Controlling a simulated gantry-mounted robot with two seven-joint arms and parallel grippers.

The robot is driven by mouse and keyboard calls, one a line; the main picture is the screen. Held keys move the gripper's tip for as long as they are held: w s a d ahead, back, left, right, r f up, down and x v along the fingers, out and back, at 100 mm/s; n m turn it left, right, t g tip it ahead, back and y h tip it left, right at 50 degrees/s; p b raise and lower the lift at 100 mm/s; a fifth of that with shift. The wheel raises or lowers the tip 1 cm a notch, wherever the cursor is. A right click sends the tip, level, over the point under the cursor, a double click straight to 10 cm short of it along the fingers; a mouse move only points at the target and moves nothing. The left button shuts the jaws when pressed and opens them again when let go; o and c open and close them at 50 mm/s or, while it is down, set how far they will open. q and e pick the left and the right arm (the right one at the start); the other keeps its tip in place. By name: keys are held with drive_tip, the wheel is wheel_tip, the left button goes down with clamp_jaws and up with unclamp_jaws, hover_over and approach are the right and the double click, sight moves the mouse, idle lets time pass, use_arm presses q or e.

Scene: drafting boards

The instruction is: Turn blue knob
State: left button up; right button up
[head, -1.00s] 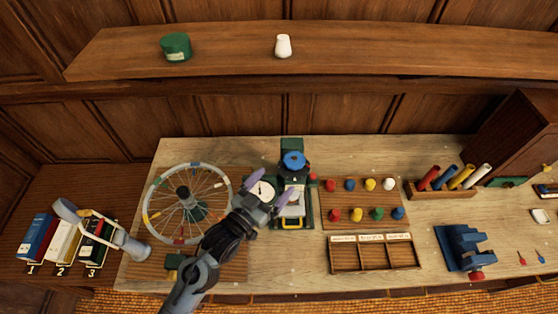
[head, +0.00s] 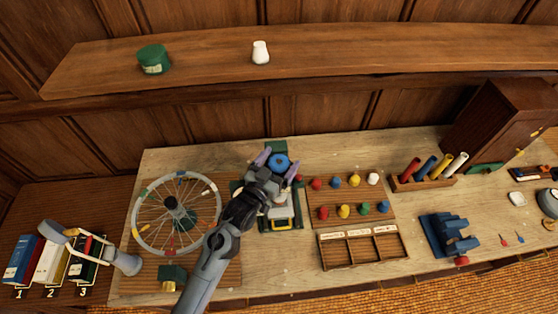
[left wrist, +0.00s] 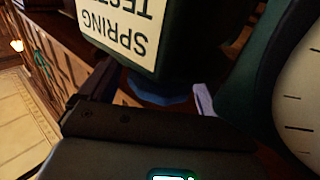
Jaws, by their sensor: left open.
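The blue knob (head: 280,161) is a round cap on top of the dark green spring tester (head: 277,147) on the bench. My left gripper (head: 278,157) is open, with one purple fingertip on each side of the knob in the head view. Whether the fingers touch the knob cannot be told. In the left wrist view, a blue edge, likely the knob (left wrist: 165,97), shows below the upside-down "SPRING TEST" label (left wrist: 118,27). One pale finger (left wrist: 203,100) is beside it. My right gripper is not in view.
A spoked wheel (head: 137,220) stands left of the tester. Right of it are a board of coloured pegs (head: 350,196) and an empty three-part tray (head: 325,256). A blue vise (head: 440,236) is further right. A shelf (head: 350,49) runs above the bench.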

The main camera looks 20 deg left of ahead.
use_arm(q)
drive_tip(key=c, duration=0.9)
drive_tip(key=shift+m+g+h, duration=0.3)
drive_tip(key=shift+m+h, duration=0.5)
drive_tip(key=shift+h, duration=0.4)
drive_tip(key=shift+c, duration=0.3)
drive_tip(key=o, duration=1)
drive_tip(key=shift+c, duration=0.2)
drive_tip(key=shift+s, duration=0.1)
drive_tip(key=b+v, duration=0.1)
drive_tip(key=v, duration=0.8)
drive_tip(key=shift+s+a+f, duration=0.1)
drive_tip(key=shift+s, duration=0.1)
drive_tip(key=shift+s+a, duration=0.2)
drive_tip(key=shift+s, duration=0.4)
